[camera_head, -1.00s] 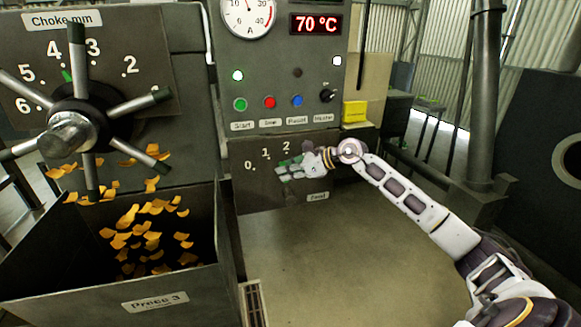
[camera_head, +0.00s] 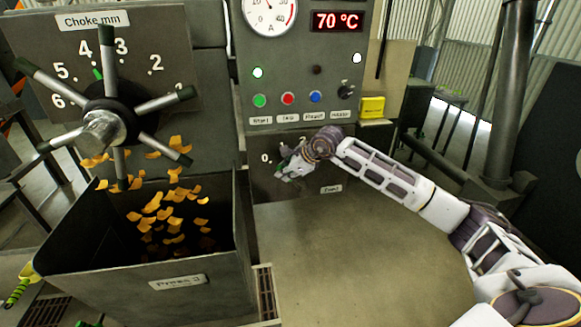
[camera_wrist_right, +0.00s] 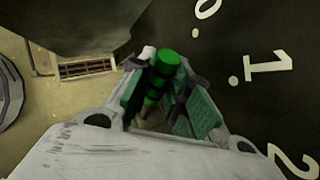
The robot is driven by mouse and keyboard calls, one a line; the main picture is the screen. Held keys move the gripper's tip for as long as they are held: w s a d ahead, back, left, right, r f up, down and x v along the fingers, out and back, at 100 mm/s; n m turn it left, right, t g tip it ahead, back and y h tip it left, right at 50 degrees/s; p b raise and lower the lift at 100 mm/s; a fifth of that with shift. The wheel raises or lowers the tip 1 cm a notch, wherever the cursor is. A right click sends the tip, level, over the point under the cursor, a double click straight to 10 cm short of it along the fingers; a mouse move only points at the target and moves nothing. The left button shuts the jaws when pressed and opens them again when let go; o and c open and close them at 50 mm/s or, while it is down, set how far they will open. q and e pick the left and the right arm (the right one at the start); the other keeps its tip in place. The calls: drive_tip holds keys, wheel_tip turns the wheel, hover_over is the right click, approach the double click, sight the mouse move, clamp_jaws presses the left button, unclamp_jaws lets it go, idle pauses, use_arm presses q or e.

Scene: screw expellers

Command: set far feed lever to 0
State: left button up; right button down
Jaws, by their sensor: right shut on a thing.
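The feed lever shows in the right wrist view as a green grip (camera_wrist_right: 168,64) with dark bands, between the two fingers of my right gripper (camera_wrist_right: 165,85). The fingers are shut on it. In the head view my right gripper (camera_head: 290,168) is in front of the dark feed panel (camera_head: 265,187), just right of the "0" mark (camera_head: 265,158), and hides the lever and the "1". In the wrist view the grip lies near the dots of "0" (camera_wrist_right: 207,8) and "1" (camera_wrist_right: 268,62); its exact setting is hard to tell. My left gripper is not in view.
Above the feed panel is a control box with green (camera_head: 260,100), red and blue buttons and a 70 °C display (camera_head: 338,21). At left are a spoked choke wheel (camera_head: 105,125) and a bin (camera_head: 180,270) marked Press 3, holding orange flakes. Floor at centre is clear.

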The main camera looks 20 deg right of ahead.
drive_tip(key=shift+w+a+f+h, duration=0.15)
drive_tip(key=shift+a+f+h, duration=0.3)
drive_tip(key=shift+a+h, duration=0.1)
drive_tip(key=c, duration=1.6)
unclamp_jaws()
drive_tip(key=shift+v, duration=5.95)
drive_tip(key=shift+w+a, duration=0.15)
